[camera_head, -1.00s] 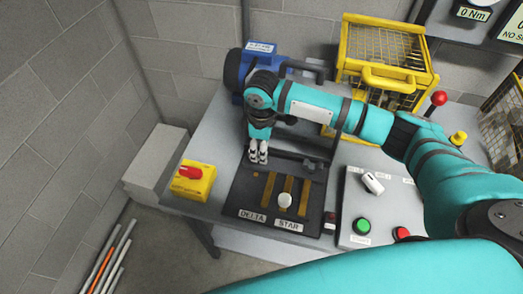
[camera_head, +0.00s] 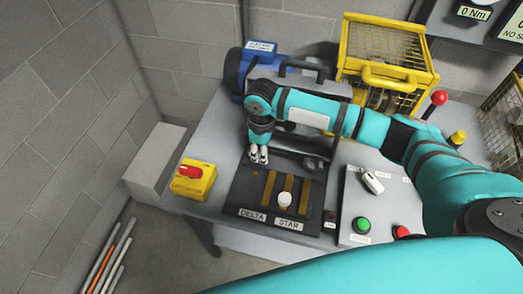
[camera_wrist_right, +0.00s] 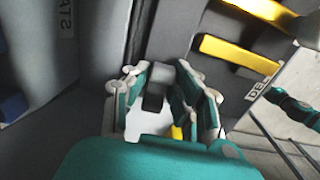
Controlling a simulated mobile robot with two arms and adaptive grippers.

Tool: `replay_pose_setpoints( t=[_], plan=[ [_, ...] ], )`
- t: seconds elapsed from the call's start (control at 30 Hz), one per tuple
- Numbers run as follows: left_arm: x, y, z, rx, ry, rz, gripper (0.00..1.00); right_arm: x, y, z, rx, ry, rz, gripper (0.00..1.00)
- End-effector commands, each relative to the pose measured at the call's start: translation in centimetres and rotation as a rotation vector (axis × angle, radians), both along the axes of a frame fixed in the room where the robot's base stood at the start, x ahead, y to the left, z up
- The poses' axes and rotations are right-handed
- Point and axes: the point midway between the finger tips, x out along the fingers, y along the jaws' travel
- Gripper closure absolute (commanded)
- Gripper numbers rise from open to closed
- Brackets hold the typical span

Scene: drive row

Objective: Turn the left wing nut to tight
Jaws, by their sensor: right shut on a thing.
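My right gripper (camera_head: 259,154) points down at the back left corner of a dark terminal board (camera_head: 242,190). In the right wrist view its fingers (camera_wrist_right: 165,95) are closed around a small dark grey block (camera_wrist_right: 153,103), which appears to be the left wing nut. In the head view the fingers hide that nut, so its angle is unclear. Another dark fitting (camera_head: 308,164) sits at the board's back right. The board bears yellow bars (camera_head: 268,188), a pale round knob (camera_head: 285,199), and DELTA and STAR labels. My left gripper is not in view.
A yellow box with a red switch (camera_head: 193,178) stands left of the board. A control panel (camera_head: 352,200) with buttons is to its right. A blue motor (camera_head: 236,72) and yellow cage (camera_head: 390,48) stand behind. Coloured rods (camera_head: 108,262) stand at lower left.

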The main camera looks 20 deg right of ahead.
Motion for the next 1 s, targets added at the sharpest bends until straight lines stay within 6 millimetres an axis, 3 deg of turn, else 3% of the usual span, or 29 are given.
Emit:
replay_pose_setpoints(
  t=[0.37, 1.0],
  plan=[
    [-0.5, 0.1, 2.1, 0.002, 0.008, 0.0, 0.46, -0.1, 0.1, 0.5, 0.0, 0.002, -0.091, 1.0],
    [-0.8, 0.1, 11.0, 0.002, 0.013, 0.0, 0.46, -0.5, 0.7, 0.7, 0.001, 0.004, -0.654, 1.0]
  ],
)
